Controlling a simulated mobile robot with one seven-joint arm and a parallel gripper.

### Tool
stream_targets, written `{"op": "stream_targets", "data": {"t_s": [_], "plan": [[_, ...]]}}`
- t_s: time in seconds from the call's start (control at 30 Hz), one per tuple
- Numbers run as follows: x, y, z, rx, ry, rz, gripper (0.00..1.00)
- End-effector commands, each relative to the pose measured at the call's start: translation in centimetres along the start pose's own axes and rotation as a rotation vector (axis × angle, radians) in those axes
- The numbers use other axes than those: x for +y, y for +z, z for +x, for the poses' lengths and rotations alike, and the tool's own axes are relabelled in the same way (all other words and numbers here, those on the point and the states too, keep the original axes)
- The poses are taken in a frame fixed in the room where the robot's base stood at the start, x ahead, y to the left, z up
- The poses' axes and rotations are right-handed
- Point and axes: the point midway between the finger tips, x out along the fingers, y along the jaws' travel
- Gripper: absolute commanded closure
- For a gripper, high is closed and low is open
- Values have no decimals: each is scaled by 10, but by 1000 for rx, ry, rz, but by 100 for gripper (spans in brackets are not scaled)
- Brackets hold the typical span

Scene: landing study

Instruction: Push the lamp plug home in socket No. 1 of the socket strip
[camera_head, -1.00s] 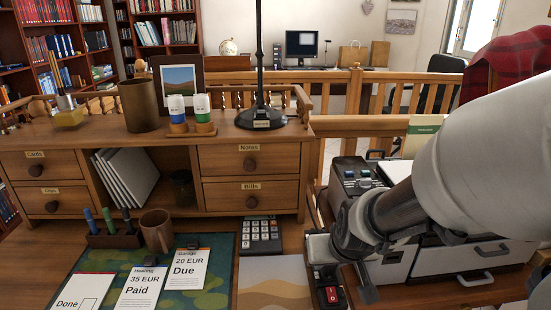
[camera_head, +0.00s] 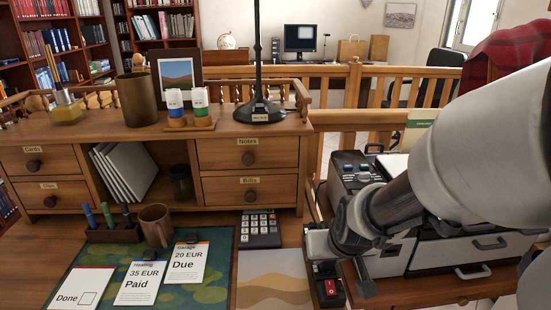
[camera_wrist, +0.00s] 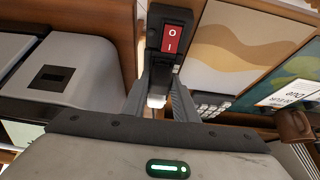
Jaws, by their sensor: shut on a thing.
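The socket strip (camera_head: 317,242) lies at the right of the desk, with a dark end bearing a red rocker switch (camera_head: 331,287). The switch (camera_wrist: 172,45) also shows just beyond my fingers in the wrist view. My gripper (camera_wrist: 160,82) is shut on a small white piece, seemingly the lamp plug (camera_wrist: 156,101), low between the fingers. My gripper is over the strip and hides most of its sockets; socket No. 1 cannot be made out. How deep the plug sits cannot be told. The black lamp base (camera_head: 260,113) stands on the desk's upper shelf.
A grey-white box machine (camera_head: 455,252) stands right of the strip. A calculator (camera_head: 260,231) and a sandy-patterned sheet (camera_head: 274,278) lie left of it.

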Motion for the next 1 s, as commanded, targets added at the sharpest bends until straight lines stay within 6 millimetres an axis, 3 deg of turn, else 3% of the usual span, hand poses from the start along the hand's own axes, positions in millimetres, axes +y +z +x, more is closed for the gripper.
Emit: {"op": "stream_targets", "data": {"t_s": [0.87,0.9,1.0], "plan": [[0,1,4,3,0,-1,95],[0,1,4,3,0,-1,70],[0,1,4,2,0,-1,54]]}}
